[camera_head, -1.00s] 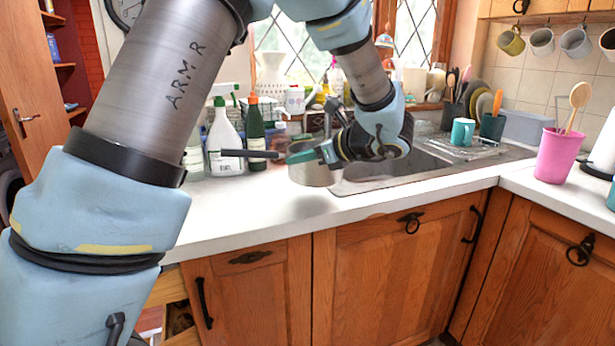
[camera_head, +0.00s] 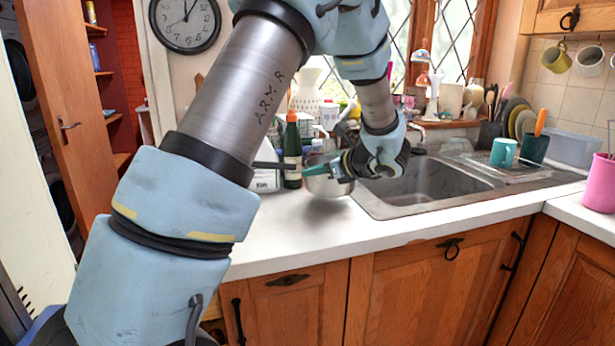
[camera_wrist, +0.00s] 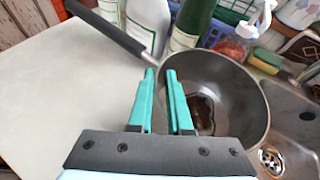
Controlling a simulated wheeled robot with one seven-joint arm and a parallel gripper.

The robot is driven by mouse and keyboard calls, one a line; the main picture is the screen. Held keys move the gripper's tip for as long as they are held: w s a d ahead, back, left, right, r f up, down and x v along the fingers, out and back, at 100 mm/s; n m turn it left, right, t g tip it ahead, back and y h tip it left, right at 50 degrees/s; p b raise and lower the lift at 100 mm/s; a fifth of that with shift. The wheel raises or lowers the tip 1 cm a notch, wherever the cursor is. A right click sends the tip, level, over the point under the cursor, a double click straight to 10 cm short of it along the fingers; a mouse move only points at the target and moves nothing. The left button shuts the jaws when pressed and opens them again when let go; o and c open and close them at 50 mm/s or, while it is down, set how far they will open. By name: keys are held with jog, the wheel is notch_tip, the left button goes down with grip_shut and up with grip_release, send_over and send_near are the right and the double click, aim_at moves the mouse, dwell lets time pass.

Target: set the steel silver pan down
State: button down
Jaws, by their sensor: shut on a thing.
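The steel silver pan (camera_head: 328,187) is low over the white counter, left of the sink, roughly level. Its dark shadow lies close beneath; I cannot tell if the base touches. In the wrist view the pan (camera_wrist: 240,92) shows its grey inside with a dark patch at the bottom, and its black handle (camera_wrist: 108,30) points to the upper left. My gripper (camera_head: 322,170) is shut on the pan near where the handle meets the rim. The green fingers (camera_wrist: 161,75) also show in the wrist view. My arm hides part of the handle in the head view.
The counter (camera_head: 300,235) is clear in front of the pan. A dark green bottle (camera_head: 292,155) and a white spray bottle (camera_wrist: 148,22) stand close behind the pan and handle. The sink (camera_head: 425,182) is just to the right. A teal mug (camera_head: 503,153) stands beyond it.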

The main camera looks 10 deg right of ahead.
aim_at(312, 180)
jog(key=shift+w+a, duration=0.4)
jog(key=shift+w, duration=0.25)
jog(key=shift+p+x, duration=0.5)
jog(key=shift+x, duration=0.35)
notch_tip(312, 180, down, 2)
jog(key=shift+s+f+p, duration=0.1)
jog(key=shift+f+p, duration=0.05)
jog(key=shift+p, duration=0.25)
jog(key=shift+f, duration=0.25)
jog(key=shift+f, duration=0.15)
jog(key=c, duration=0.8)
grip_release()
jog(key=shift+c, duration=0.2)
